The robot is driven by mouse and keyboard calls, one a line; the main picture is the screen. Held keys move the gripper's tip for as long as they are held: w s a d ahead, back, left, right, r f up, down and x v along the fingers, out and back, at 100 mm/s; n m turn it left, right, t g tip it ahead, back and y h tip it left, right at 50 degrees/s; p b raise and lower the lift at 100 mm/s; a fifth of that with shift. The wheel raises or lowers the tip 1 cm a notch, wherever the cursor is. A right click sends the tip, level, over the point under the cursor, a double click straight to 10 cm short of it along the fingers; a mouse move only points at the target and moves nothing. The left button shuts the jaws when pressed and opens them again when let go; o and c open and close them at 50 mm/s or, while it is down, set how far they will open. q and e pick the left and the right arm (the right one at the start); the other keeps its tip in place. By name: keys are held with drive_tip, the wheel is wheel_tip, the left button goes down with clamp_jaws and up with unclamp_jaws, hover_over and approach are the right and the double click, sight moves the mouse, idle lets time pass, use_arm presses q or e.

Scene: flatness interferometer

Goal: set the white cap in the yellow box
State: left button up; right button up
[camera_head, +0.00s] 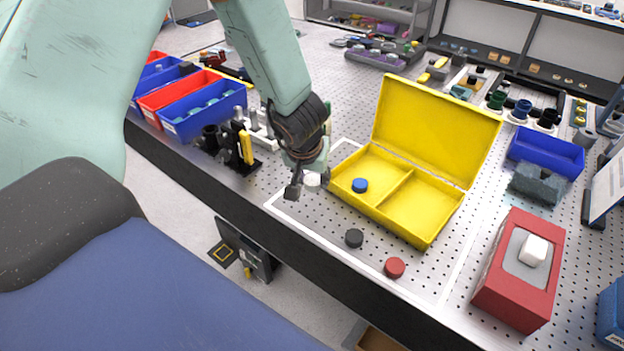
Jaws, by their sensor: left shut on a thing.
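The yellow box (433,238) stands open on the perforated table, its lid (437,128) raised at the back. A divider splits it into two compartments. A blue cap (360,185) is in the left compartment; the right one is empty. My left gripper (306,186) is shut on the white cap (312,179), just left of the box's left front corner. The gripper hides part of the cap. I cannot tell whether the cap still touches the table. My right gripper is not in view.
A black cap (354,238) and a red cap (395,267) lie in front of the box. A red box with a white top piece (517,270) stands at right. Black mounts with a yellow part (246,147) and blue and red bins (205,112) are at left.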

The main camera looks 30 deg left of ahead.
sight(312, 182)
use_arm(q)
wheel_tip(312, 182, up, 8)
drive_tip(key=p, duration=0.5)
drive_tip(key=shift+r, duration=0.55)
